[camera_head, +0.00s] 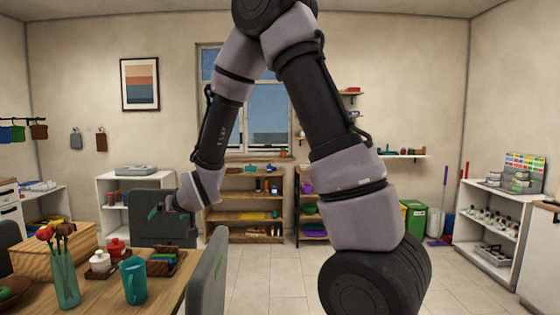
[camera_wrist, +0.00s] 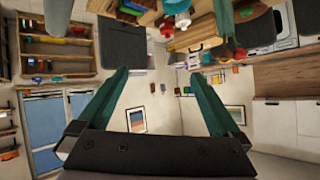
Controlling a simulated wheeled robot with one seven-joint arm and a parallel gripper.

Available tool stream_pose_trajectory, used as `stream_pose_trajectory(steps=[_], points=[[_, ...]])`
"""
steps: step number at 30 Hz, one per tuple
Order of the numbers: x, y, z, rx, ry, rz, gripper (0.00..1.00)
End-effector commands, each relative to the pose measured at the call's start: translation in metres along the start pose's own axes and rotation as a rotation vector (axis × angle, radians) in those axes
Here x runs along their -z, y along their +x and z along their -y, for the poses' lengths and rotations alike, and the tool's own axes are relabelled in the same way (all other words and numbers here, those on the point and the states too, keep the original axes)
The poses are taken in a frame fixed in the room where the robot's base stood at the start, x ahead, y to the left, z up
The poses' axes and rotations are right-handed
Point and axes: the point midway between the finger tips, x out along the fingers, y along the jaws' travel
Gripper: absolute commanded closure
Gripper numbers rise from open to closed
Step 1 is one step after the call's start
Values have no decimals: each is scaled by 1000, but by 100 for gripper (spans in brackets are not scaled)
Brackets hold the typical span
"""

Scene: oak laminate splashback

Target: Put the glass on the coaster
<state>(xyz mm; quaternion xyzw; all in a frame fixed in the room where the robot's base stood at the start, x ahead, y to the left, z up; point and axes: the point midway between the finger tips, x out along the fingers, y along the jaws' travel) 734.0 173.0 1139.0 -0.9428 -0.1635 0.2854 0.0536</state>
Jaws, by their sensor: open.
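My gripper (camera_wrist: 158,74) is open in the wrist view, its two green fingers wide apart with nothing between them. In the head view my wrist hangs above the far side of the wooden table (camera_head: 172,296), beside a grey chair. I cannot make out a plain drinking glass or a coaster in either view. The vase also shows upside down in the wrist view (camera_wrist: 224,18).
A white pot (camera_head: 100,262), a red pot (camera_head: 116,247), a wooden box (camera_head: 48,266) and a filled tray (camera_head: 166,262) crowd the table. A grey chair back (camera_head: 208,272) stands at its right edge. Shelves line the back wall; the tiled floor between is clear.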

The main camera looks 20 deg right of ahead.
Motion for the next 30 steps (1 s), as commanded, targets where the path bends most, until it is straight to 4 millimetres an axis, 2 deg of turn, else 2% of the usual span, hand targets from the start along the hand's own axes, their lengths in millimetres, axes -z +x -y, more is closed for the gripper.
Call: stream_pose_trajectory(steps=[1,3,5,9,14,18,21,25,30], points=[[22,-22,-15,-24,33,4,0],[39,-52,-34,-56,75,33,0],[50,-78,-50,-81,112,59,0],[66,-148,-80,-133,195,117,0],[65,-231,-103,-184,291,183,0],[50,-301,-112,-219,375,234,0],[35,-339,-112,-234,427,266,0],[20,-371,-109,-245,471,294,0],[11,-384,-107,-249,493,312,0]])
